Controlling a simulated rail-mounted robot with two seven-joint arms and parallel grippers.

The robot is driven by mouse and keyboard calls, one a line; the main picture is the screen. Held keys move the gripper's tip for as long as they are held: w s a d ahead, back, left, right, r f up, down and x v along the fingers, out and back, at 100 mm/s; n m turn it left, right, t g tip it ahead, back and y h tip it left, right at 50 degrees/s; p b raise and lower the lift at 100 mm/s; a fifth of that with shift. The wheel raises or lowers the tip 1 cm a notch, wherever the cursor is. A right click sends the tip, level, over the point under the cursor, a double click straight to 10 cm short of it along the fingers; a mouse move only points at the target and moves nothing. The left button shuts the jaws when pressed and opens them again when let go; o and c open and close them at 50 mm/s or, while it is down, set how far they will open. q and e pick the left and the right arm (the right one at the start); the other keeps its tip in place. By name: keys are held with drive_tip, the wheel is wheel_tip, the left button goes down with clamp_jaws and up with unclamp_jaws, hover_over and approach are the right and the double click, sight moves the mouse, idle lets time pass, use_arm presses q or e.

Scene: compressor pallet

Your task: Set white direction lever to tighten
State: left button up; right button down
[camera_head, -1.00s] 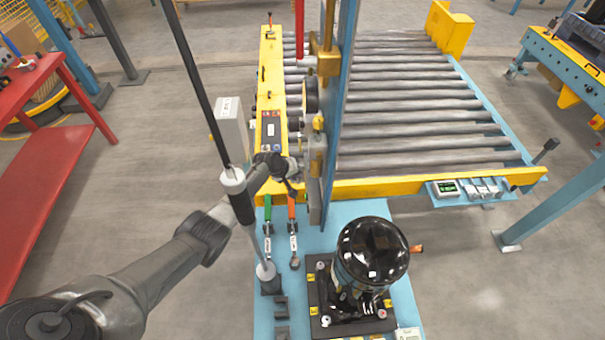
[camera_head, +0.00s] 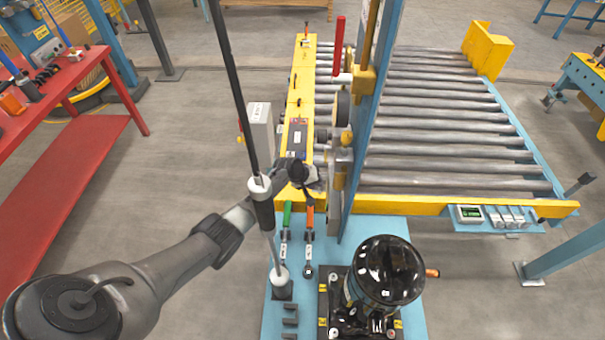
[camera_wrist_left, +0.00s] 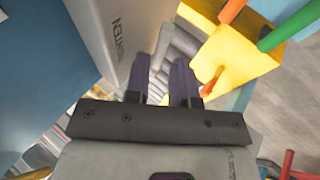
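I cannot clearly make out the white direction lever. A small white bar (camera_head: 342,78) is on the column side below a red handle, but I cannot tell whether it is the lever. My left gripper (camera_head: 316,181) is by the yellow beam end, close to the column's lower grey part. In the left wrist view its two dark fingers (camera_wrist_left: 161,85) are apart, with rollers showing between them and nothing held. A grey panel (camera_wrist_left: 120,40) with partly readable lettering ending in "TEN" is close beside the fingers. My right gripper is not in view.
A blue column (camera_head: 372,120) rises beside the roller conveyor (camera_head: 440,130). Green (camera_head: 287,213) and orange (camera_head: 307,216) handled tools hang below the yellow beam (camera_head: 300,85). A black compressor (camera_head: 385,272) stands in front. A tall rod tool (camera_head: 265,213) stands near my arm.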

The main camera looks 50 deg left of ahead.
use_arm(q)
drive_tip(key=p+v, duration=0.3)
drive_tip(key=v, duration=0.8)
drive_tip(key=shift+s+r+p, duration=0.2)
drive_tip(key=shift+p, duration=0.1)
drive_tip(key=shift+a, duration=0.1)
